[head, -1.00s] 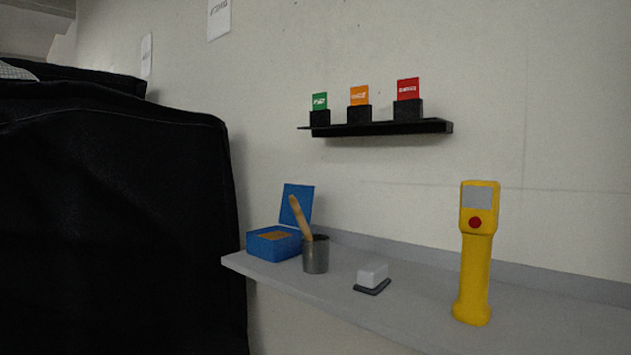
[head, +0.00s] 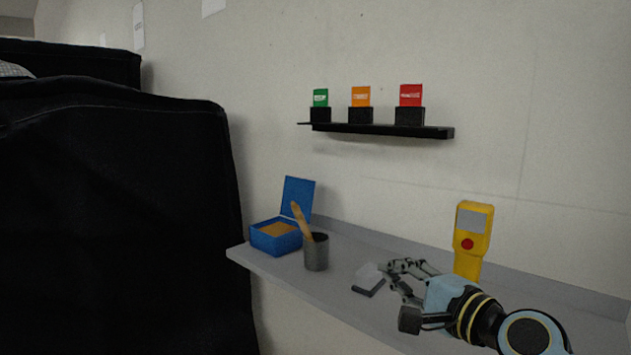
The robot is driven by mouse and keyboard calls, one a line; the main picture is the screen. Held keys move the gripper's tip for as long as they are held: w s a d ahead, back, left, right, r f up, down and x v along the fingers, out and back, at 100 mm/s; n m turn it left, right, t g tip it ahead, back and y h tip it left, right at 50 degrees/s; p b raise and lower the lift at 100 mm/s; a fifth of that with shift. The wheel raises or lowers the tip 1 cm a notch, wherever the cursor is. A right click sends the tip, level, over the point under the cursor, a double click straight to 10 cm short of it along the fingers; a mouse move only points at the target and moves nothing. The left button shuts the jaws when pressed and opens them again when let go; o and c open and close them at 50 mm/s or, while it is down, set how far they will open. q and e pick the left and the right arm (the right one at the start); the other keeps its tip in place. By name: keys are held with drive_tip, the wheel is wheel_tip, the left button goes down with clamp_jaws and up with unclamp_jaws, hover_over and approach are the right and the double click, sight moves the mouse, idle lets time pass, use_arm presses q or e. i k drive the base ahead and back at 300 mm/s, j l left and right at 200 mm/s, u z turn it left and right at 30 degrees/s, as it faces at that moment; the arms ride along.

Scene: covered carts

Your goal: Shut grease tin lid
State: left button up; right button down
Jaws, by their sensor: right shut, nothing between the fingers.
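The blue grease tin (head: 277,239) stands at the left end of the grey shelf, with brown grease inside. Its blue lid (head: 298,198) is open and stands up at the back of the tin. My right gripper (head: 384,270) is shut and empty, over the shelf to the right of the tin and apart from it. It partly hides a small white block on a dark base. My left gripper is not in view.
A dark cup (head: 316,253) holding a wooden-handled tool (head: 302,221) stands right beside the tin. The white block (head: 369,271) and a yellow handheld device (head: 472,237) are further right on the shelf (head: 335,287). A black covered cart (head: 120,220) fills the left. A black wall rack (head: 380,130) hangs above.

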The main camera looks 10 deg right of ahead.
sight(301, 191)
drive_tip(key=i, duration=1.45)
